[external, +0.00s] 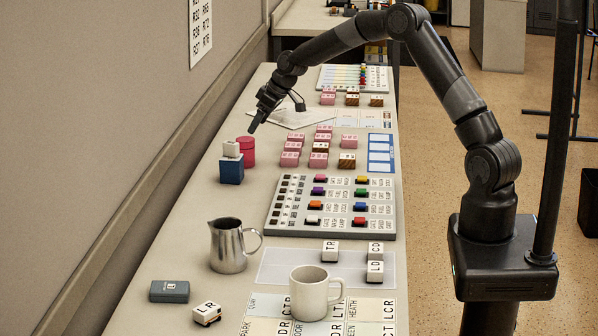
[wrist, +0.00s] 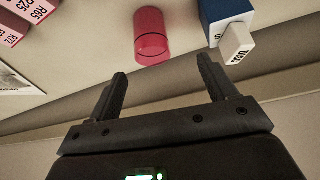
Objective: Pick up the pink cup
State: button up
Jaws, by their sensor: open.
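The pink cup (external: 246,151) is a small, deep pink cylinder on the long table, close to the wall side. In the wrist view the cup (wrist: 151,36) lies just beyond and between the two fingertips, apart from them. My gripper (external: 252,128) is above the cup in the external view, pointing down. In the wrist view my gripper (wrist: 164,75) is open with nothing between its fingers.
A blue block (external: 231,171) with a white block (external: 231,149) on top stands right beside the cup. Several pink lettered blocks (external: 290,159) lie to the right. A grey board (external: 287,225), a metal pitcher (external: 229,245) and a white mug (external: 309,292) stand nearer. The wall (external: 130,110) runs along the left.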

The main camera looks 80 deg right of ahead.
aim_at(252, 138)
jog(key=w+f, duration=0.1)
jog(key=f, duration=0.1)
jog(key=w+d+f, duration=0.1)
jog(key=f, duration=0.1)
jog(key=w+d+f, duration=0.1)
jog(key=f, duration=0.1)
jog(key=shift+d+f, duration=0.25)
jog(key=shift+w+x, duration=0.2)
jog(key=shift+x, duration=2.3)
jog(key=shift+a+r, duration=0.1)
jog(key=shift+a, duration=0.05)
jog(key=shift+c, duration=0.3)
jog(key=c, duration=1)
jog(key=shift+r, duration=0.1)
